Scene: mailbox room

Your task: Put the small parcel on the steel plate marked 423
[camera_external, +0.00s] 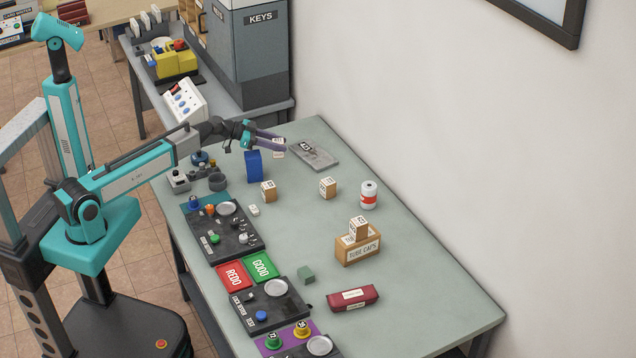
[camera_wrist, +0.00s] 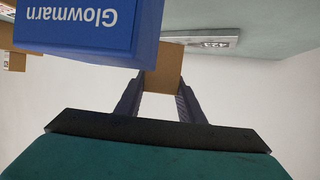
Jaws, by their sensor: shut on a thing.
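The small parcel (camera_external: 279,149) is a brown box with a white label, held between the fingertips of my gripper (camera_external: 268,139) above the table. In the wrist view the parcel (camera_wrist: 163,70) shows plain brown between the two fingers of my gripper (camera_wrist: 160,95). The grey steel plate (camera_external: 318,156) lies flat near the table's far end, just right of the gripper. A dark mark on it is too small to read surely. The plate also shows in the wrist view (camera_wrist: 200,37), beyond the parcel and partly hidden by it.
A blue Glowmarn box (camera_external: 253,166) stands below the gripper; it looms close in the wrist view (camera_wrist: 85,25). Other small labelled boxes (camera_external: 268,191) (camera_external: 327,187) and a white-and-red can (camera_external: 368,195) stand nearer. A TUBE CAPS box (camera_external: 357,250) carries another small box (camera_external: 359,229).

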